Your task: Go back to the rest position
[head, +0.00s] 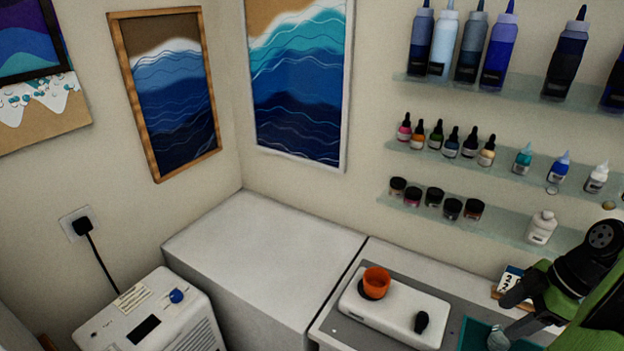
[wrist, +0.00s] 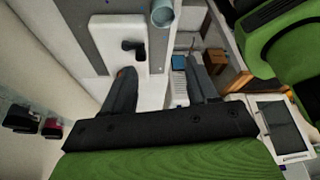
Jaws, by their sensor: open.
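My gripper (head: 507,318) is at the lower right of the head view, above the right part of the grey work surface, with its dark fingers apart. In the wrist view my gripper (wrist: 162,75) also shows open, with nothing held between its two fingers. An orange cup (head: 376,280) stands on a white slab-like device (head: 388,312), left of my gripper and apart from it. The device has a small black knob-like part (head: 421,322), which also shows in the wrist view (wrist: 133,46). No marker of a rest position is visible.
Shelves with bottles (head: 500,50), small dropper bottles (head: 450,142) and jars (head: 434,197) line the wall near my arm. A teal tray (head: 472,333) lies below my gripper. A pale blue cup (wrist: 162,14) shows in the wrist view. The white counter (head: 265,255) at left is clear.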

